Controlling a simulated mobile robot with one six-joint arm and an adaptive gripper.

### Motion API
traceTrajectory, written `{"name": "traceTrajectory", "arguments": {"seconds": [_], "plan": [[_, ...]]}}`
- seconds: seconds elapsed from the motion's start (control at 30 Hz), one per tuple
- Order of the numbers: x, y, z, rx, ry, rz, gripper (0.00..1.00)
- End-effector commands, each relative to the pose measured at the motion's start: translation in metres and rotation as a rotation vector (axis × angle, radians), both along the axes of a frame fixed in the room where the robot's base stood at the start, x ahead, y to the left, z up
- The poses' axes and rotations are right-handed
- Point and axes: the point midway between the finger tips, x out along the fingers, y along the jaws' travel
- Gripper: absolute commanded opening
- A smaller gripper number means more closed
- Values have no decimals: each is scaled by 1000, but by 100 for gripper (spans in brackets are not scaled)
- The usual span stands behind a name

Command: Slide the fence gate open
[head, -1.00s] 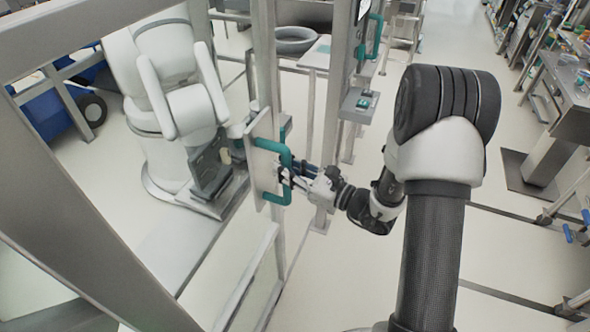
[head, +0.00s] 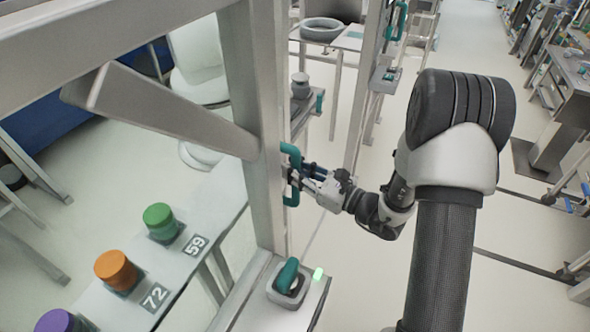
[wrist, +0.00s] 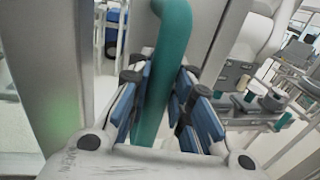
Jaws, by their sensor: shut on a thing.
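The gate's teal handle (head: 291,153) is a D-shaped bar beside a thick grey fence post (head: 262,140) in the head view. The plate behind it is mostly hidden by the post. My gripper (head: 297,178) reaches in from the right and is shut on the handle. In the wrist view the handle (wrist: 172,55) runs steeply between the blue finger pads of my gripper (wrist: 165,100). How far the gate stands open cannot be told.
A teal-topped box (head: 289,283) with a green light sits below the handle. The floor (head: 465,140) at right has open room.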

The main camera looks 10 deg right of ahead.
Motion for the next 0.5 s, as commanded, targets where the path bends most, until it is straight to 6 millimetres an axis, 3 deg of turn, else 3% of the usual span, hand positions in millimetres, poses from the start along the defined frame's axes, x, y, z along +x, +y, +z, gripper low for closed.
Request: {"name": "traceTrajectory", "arguments": {"seconds": [0.4, 0.43, 0.5], "plan": [[1, -2, -1, -2, 1, -7, 0], [1, -3, -1, -2, 1, -8, 20], [1, -3, -1, -2, 1, -8, 24]]}}
